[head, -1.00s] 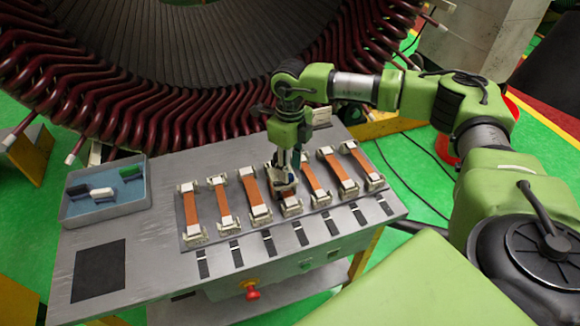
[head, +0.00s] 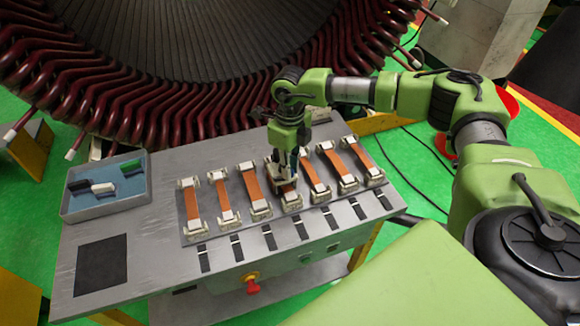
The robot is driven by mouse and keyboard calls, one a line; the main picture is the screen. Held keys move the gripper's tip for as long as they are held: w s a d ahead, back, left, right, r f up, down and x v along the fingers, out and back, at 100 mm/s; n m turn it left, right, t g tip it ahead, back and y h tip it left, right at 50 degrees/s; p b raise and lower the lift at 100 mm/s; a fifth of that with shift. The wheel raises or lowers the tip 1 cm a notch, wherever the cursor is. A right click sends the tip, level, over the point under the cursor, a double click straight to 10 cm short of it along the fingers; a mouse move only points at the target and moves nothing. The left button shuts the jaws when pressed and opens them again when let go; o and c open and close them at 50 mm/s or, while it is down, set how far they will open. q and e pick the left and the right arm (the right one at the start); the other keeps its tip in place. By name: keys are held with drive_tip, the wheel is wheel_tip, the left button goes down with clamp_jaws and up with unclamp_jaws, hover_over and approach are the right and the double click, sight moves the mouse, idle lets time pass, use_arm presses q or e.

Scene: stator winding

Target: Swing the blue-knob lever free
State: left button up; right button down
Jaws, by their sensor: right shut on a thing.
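My right gripper (head: 285,168) reaches down over the middle one of several copper strips on the grey bench plate. It is shut on the blue-knob lever at the middle strip's station. Only a small blue patch (head: 294,160) shows beside the fingers, and most of the lever is hidden by the gripper. The middle strip (head: 287,189) lies partly under the fingers, with a pale clamp block (head: 291,202) at its near end. My left gripper is not in view.
More copper strips with pale end clamps stand close on both sides of the gripper. A red knob (head: 252,286) is on the bench front. A large stator with dark red coils (head: 165,125) rises behind.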

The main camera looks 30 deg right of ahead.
drive_tip(key=m, duration=0.1)
drive_tip(key=m+b, duration=0.1)
drive_tip(key=shift+s+a+f+m+b, duration=0.15)
drive_tip(key=shift+s+a+m+b, duration=0.15)
drive_tip(key=shift+s+m+b, duration=0.1)
drive_tip(key=m+b, duration=0.1)
drive_tip(key=m, duration=0.1)
drive_tip(key=s+a+m+b, duration=0.1)
drive_tip(key=m, duration=0.1)
drive_tip(key=shift+a+m+b, duration=0.1)
drive_tip(key=shift+m+b, duration=0.2)
drive_tip(key=shift+b, duration=0.05)
drive_tip(key=m+b, duration=0.1)
drive_tip(key=a+m+b, duration=0.1)
drive_tip(key=m, duration=0.1)
drive_tip(key=shift+s+a+m, duration=0.1)
drive_tip(key=shift+s+m, duration=0.05)
drive_tip(key=shift+m, duration=0.15)
drive_tip(key=shift+a+r+m+b, duration=0.1)
drive_tip(key=shift+a+m+b, duration=0.3)
drive_tip(key=shift+m, duration=0.8)
drive_tip(key=shift+a+r+m+b, duration=0.1)
drive_tip(key=shift+a+m+b, duration=0.3)
drive_tip(key=shift+m, duration=0.8)
drive_tip(key=c, duration=1.9)
unclamp_jaws()
